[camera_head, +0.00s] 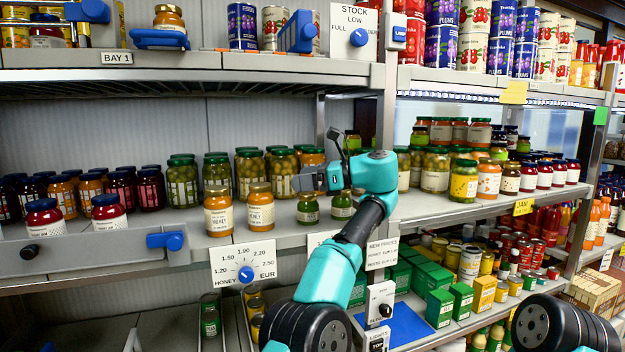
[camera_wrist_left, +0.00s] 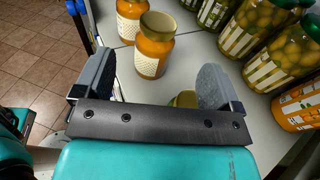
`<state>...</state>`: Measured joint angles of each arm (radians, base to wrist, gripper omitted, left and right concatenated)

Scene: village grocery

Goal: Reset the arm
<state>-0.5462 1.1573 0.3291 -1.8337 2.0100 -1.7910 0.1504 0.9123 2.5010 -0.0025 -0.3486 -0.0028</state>
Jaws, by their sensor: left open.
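My left arm rises from the bottom middle of the head view, and its gripper (camera_head: 312,170) is over the middle shelf. The gripper is open and empty; in the left wrist view its two fingers (camera_wrist_left: 152,85) stand wide apart. An orange honey jar (camera_head: 261,207) stands upright just left of the gripper, apart from it; it also shows beyond the fingers in the left wrist view (camera_wrist_left: 154,48). A second honey jar (camera_head: 218,212) stands to its left. My right gripper is not in view; only a dark joint of my right arm shows at bottom right.
Small green jars (camera_head: 308,208) stand under the gripper, with tall olive jars (camera_head: 283,175) behind. A honey price dial (camera_head: 246,274) sits on the shelf front. The upper shelf (camera_head: 200,75) is overhead.

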